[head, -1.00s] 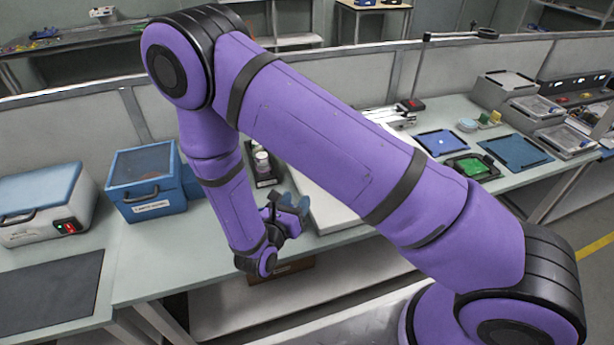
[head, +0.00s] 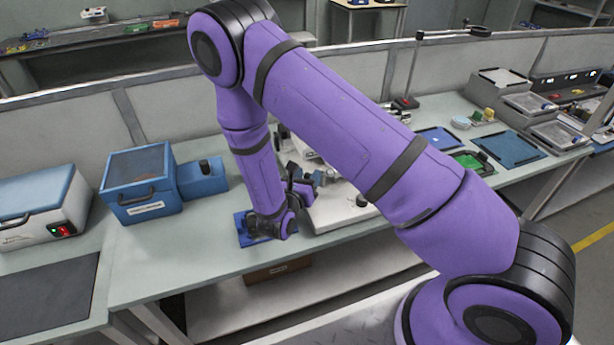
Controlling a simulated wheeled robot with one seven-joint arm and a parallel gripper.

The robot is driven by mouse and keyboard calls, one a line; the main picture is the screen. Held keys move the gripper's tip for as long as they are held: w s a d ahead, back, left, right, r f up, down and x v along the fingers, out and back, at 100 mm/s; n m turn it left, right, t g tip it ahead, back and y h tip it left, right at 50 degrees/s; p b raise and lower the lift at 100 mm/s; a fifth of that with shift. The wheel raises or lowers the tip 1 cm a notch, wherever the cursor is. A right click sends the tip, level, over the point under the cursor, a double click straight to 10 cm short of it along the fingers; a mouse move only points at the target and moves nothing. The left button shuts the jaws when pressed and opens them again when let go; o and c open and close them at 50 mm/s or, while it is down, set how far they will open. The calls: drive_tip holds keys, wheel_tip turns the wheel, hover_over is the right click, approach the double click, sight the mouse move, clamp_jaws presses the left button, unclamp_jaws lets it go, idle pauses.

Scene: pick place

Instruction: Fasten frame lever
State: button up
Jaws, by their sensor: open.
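My gripper (head: 304,181) is at the left end of a large white base plate (head: 335,215) on the bench. Its dark jaws are open, and I see nothing between them. A metal and dark fixture (head: 300,152) stands on the plate behind the gripper, mostly hidden by my purple arm. I cannot make out a frame lever on it. A green board in a dark frame (head: 474,160) lies farther right, partly covered by my arm.
A blue box (head: 140,185) and a white case with a blue lid (head: 40,205) stand at left. A blue tray (head: 243,228) lies below my wrist. Blue mats (head: 508,150) and grey bins (head: 530,103) are at right. The bench between the blue box and blue tray is clear.

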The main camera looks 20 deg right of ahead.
drive_tip(key=c, duration=0.7)
drive_tip(key=shift+c, duration=0.2)
drive_tip(key=shift+w, duration=0.1)
drive_tip(key=shift+w+r+m+g+h, duration=0.1)
drive_tip(key=shift+w+m+g+h, duration=0.15)
drive_tip(key=shift+m+g+h, duration=0.45)
drive_tip(key=shift+w+m+g+h, duration=0.25)
drive_tip(key=shift+m+g+h, duration=0.25)
drive_tip(key=shift+m+g, duration=0.3)
drive_tip(key=o, duration=0.7)
drive_tip(key=shift+w, duration=0.15)
drive_tip(key=shift+o, duration=0.2)
